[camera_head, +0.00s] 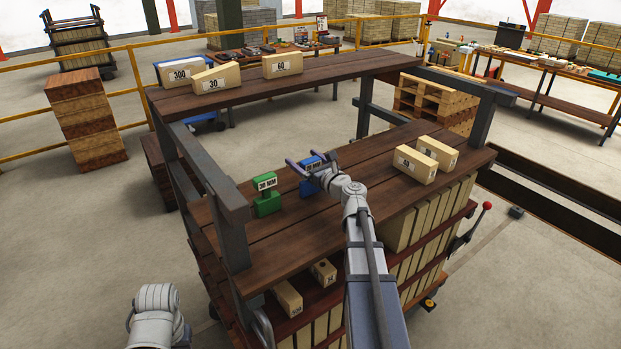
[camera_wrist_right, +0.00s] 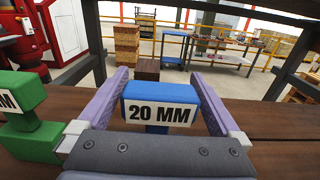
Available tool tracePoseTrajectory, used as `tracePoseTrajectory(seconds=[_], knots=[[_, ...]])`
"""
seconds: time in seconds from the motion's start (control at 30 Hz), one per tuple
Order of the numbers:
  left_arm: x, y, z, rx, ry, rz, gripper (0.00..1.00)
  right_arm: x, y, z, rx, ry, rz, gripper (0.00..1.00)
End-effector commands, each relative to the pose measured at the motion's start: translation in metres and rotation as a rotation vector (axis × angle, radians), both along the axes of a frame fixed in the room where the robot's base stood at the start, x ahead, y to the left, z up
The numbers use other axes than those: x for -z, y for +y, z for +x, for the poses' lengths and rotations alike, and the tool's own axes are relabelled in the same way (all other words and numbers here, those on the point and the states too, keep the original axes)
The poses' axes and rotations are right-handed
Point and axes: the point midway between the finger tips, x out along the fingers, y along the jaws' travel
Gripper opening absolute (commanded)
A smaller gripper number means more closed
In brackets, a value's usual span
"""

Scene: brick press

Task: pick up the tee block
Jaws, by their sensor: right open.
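A blue block (camera_head: 311,162) with a white "20 MM" label stands upright on the middle wooden shelf. Its wide head (camera_wrist_right: 160,92) fills the middle of the right wrist view, with a narrower stem below the label; its lower part is hidden by my gripper. A green block (camera_head: 266,194) with a similar label and a narrow neck stands to its left, and its edge shows in the wrist view (camera_wrist_right: 30,135). My right gripper (camera_head: 311,160) is open, its purple fingers (camera_wrist_right: 158,75) on either side of the blue head. My left gripper is out of view.
Two cream blocks (camera_head: 415,165) stand at the shelf's right. The upper shelf (camera_head: 330,72) behind carries labelled blocks, including "30" (camera_head: 217,79) and "60" (camera_head: 283,65). A grey post (camera_head: 236,250) rises at the shelf's left end. Bare planks lie between blue and cream blocks.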

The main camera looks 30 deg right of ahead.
Motion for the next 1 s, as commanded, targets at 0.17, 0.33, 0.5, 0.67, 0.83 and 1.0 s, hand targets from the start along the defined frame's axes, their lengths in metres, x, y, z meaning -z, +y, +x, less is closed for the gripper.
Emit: tracePoseTrajectory(seconds=[0.17, 0.33, 0.5, 0.67, 0.83, 1.0], knots=[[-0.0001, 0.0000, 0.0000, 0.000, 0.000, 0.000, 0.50, -0.0001, 0.0000, 0.0004, 0.001, 0.000, 0.000, 1.00], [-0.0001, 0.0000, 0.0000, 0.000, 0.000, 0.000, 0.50, -0.0001, 0.0000, 0.0002, 0.001, 0.000, 0.000, 0.84], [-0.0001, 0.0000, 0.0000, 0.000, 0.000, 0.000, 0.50, -0.0001, 0.0000, 0.0001, 0.001, 0.000, 0.000, 0.65], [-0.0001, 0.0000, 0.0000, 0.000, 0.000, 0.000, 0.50, -0.0001, -0.0001, 0.0001, 0.001, 0.000, 0.000, 0.47], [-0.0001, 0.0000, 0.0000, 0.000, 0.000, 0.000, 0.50, -0.0002, -0.0001, 0.0001, 0.001, 0.000, 0.000, 0.33], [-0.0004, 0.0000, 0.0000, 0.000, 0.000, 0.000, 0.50, -0.0004, -0.0001, 0.0002, 0.001, 0.000, 0.000, 0.33]])
